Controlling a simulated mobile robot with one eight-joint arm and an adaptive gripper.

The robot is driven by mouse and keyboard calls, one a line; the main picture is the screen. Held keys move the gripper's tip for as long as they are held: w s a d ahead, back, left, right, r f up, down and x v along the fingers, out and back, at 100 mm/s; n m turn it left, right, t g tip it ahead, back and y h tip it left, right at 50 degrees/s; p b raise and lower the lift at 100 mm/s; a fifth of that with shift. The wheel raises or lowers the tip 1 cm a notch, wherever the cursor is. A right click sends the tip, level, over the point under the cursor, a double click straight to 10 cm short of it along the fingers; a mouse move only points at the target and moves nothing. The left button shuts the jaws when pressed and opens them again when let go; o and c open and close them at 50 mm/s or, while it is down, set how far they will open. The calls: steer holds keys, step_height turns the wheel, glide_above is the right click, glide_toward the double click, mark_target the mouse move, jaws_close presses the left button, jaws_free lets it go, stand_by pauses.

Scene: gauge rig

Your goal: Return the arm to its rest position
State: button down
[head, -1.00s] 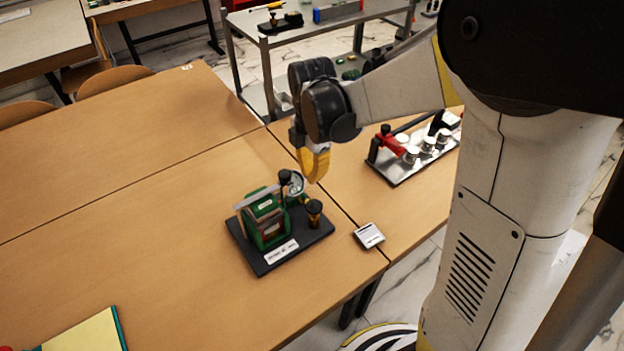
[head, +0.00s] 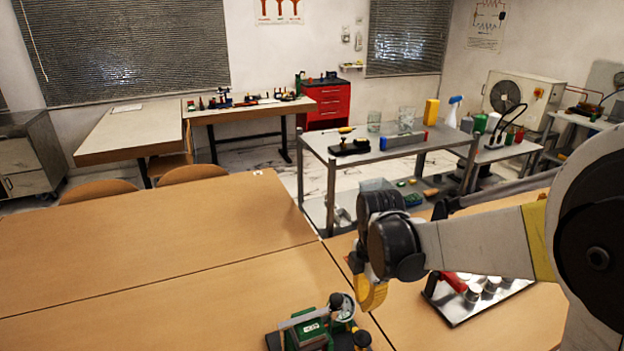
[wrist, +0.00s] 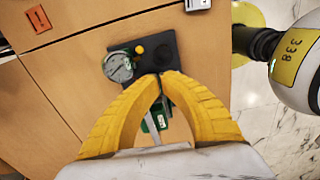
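My arm reaches in from the right of the head view, bent at the elbow. My gripper (head: 371,294) has yellow fingers that point down, above and beside the gauge rig. In the wrist view its fingertips (wrist: 159,76) meet, with nothing seen held between them. The gauge rig has a green body (head: 309,336), a round dial gauge (head: 343,306) and a black base, cut off by the lower edge of the head view. In the wrist view the dial (wrist: 118,67) and black base (wrist: 186,92) lie beyond the fingertips, and the fingers partly hide the green body.
A metal tray with white-topped cylinders (head: 473,291) and a red part lies right of my gripper. The wooden table (head: 150,245) is clear to the left. A metal cart (head: 400,158) stands behind, with a red drawer cabinet (head: 331,102) farther back.

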steer(key=s+d+r+m+t, duration=0.3)
steer(key=s+r+m+t, duration=0.4)
steer(key=m, duration=1.4)
steer(key=s+r, duration=0.3)
steer(key=s, duration=0.3)
steer(key=shift+s, duration=0.35)
